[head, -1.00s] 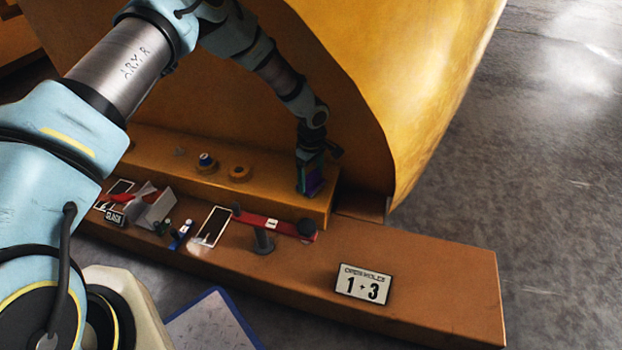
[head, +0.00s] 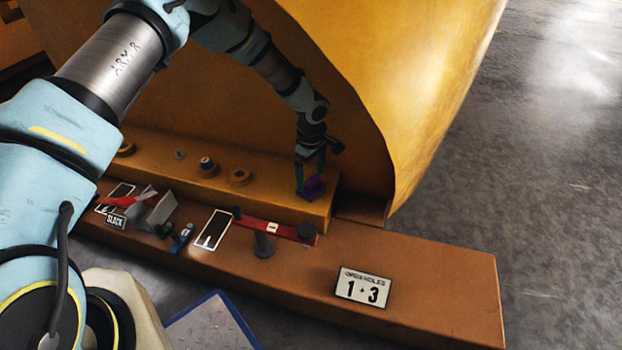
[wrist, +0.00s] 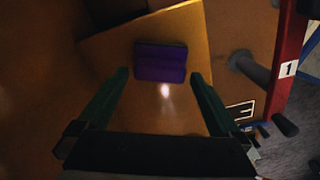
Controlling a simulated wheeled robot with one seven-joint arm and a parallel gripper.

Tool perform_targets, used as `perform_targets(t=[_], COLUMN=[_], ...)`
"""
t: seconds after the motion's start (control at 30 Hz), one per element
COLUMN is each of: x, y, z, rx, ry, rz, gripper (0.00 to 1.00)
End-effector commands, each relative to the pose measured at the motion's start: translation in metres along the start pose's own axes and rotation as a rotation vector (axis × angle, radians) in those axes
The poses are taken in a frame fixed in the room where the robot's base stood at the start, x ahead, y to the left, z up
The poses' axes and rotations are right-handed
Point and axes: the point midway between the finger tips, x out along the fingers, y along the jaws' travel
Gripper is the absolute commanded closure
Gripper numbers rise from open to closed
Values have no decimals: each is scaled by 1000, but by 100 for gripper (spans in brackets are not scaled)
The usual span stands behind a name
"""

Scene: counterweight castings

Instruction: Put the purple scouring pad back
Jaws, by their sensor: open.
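The purple scouring pad (head: 313,187) rests on the right end of the raised orange-brown ledge, under my gripper. In the wrist view the pad (wrist: 161,62) lies beyond the fingertips, between their lines and clear of both. My gripper (head: 311,168) points down with its green fingers apart and nothing between them; its fingers also show in the wrist view (wrist: 158,78).
A red strip (head: 275,227) tagged 1 and a dark peg (head: 263,246) stand on the lower ledge in front. A sign reading 1 + 3 (head: 362,288) is at right. Round fittings (head: 240,177) sit left on the upper ledge. A large yellow casting (head: 400,90) curves behind.

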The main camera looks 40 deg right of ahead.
Motion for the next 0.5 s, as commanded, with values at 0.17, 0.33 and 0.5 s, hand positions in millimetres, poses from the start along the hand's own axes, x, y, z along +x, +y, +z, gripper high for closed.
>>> perform_targets(t=[0.17,0.33,0.5], x=[-32,-46,-48], y=[0,0,0], z=[0,0,0], rx=[0,1,1], ry=[0,0,0], rz=[1,0,0], gripper=[0,0,0])
